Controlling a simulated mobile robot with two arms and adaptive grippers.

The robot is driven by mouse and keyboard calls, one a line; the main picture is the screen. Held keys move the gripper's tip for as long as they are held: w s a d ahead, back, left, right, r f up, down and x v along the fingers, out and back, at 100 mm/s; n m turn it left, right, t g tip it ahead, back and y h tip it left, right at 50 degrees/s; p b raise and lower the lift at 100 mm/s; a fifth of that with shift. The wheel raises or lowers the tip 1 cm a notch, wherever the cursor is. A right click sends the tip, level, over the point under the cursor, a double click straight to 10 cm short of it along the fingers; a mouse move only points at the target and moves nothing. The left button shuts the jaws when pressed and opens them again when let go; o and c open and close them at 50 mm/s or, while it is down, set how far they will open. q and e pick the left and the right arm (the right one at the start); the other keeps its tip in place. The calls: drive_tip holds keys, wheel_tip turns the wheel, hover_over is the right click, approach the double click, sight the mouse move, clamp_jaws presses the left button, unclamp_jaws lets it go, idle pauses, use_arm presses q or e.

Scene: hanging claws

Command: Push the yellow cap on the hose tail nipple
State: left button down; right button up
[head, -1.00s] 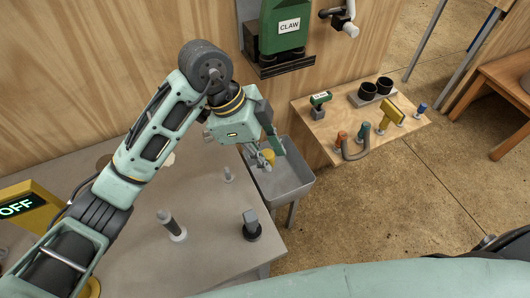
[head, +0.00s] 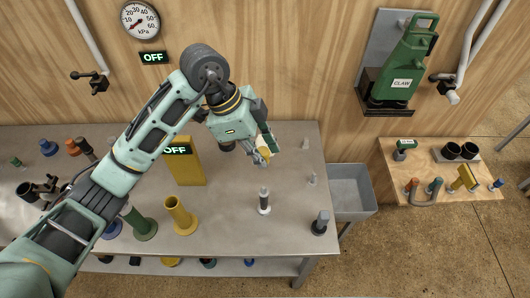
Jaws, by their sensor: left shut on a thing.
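My left gripper (head: 263,147) is shut on a small yellow piece that looks like the yellow cap (head: 265,153). Its fingers partly hide the cap, and it is held above the back right part of the grey table. Small grey upright fittings stand to its right, one near the back (head: 305,144) and one nearer (head: 312,180); I cannot tell for sure which is the hose tail nipple. The cap appears apart from both. My right gripper is not in view.
A dark post with a pale base (head: 264,200) and a dark grey post (head: 320,222) stand on the table (head: 240,236). A yellow OFF box (head: 188,167) and a yellow flanged pipe (head: 180,215) are left. A grey basin (head: 350,190) adjoins the right edge. A green claw (head: 402,70) hangs on the wall.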

use_arm(q)
drive_tip(key=shift+w+d, duration=0.1)
drive_tip(key=shift+d, duration=0.05)
drive_tip(key=shift+f, duration=0.2)
wheel_tip(320, 180, down, 10)
drive_tip(key=b, duration=0.6)
drive_tip(key=shift+r, duration=0.2)
drive_tip(key=shift+f+b, duration=0.65)
drive_tip(key=shift+f, duration=0.3)
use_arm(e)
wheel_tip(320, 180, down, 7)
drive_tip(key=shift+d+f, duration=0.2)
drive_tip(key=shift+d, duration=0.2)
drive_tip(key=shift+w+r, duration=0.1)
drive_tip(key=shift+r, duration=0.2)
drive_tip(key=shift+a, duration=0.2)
use_arm(q)
drive_tip(key=shift+p, duration=0.45)
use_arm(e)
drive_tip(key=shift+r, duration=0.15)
